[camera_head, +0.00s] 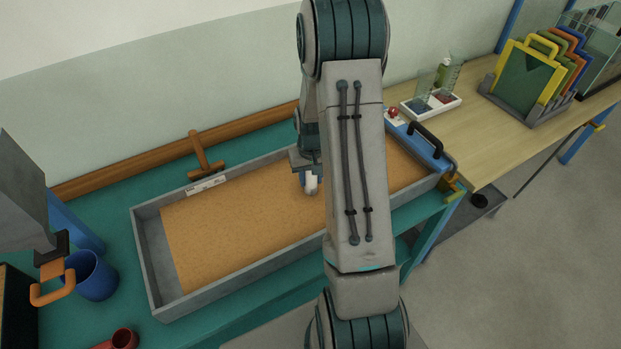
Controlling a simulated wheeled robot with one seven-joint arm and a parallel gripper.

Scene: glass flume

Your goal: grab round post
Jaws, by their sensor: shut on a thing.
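My gripper (307,177) points down over the sand-coloured bed of a long grey tray (150,257), near the tray's middle. It is partly hidden behind my own arm. The gripper is shut on a small pale, rounded piece, which I take to be the round post (311,186). Only the lower part of this piece shows below the jaws. I cannot tell whether it touches the sand or is held just above it.
A blue unit with a black handle (428,142) sits at the right end. The sand's left half is clear.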

